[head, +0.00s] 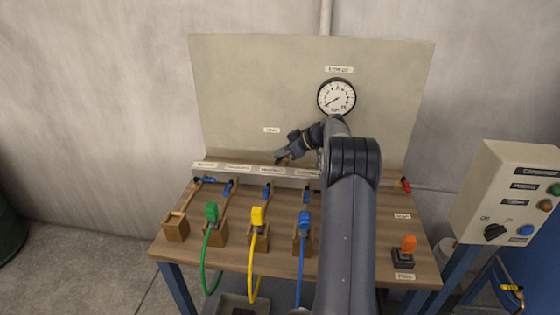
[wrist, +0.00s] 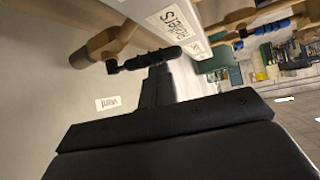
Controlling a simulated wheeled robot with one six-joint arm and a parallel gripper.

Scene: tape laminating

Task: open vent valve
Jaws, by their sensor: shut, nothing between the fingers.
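A label that appears to read "Vent" (head: 271,130) is on the upright panel; it also shows in the wrist view (wrist: 107,103). Near it in the wrist view is a brass-coloured pipe fitting (wrist: 97,44) with a dark lever handle (wrist: 128,63), which I take to be the vent valve. My gripper (head: 281,158) is low in front of the panel, just behind the manifold bar. In the wrist view its fingers (wrist: 156,72) are shut, with tips at the handle; I cannot tell whether they touch. In the head view my gripper hides the valve.
A grey manifold bar (head: 232,170) crosses the bench (head: 185,245), with several blue-handled valves and a red-handled one (head: 405,185) at the right. Green (head: 211,212), yellow (head: 257,216) and blue (head: 304,220) hose connectors stand in front. A gauge (head: 336,97) is above; a control box (head: 505,200) is right.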

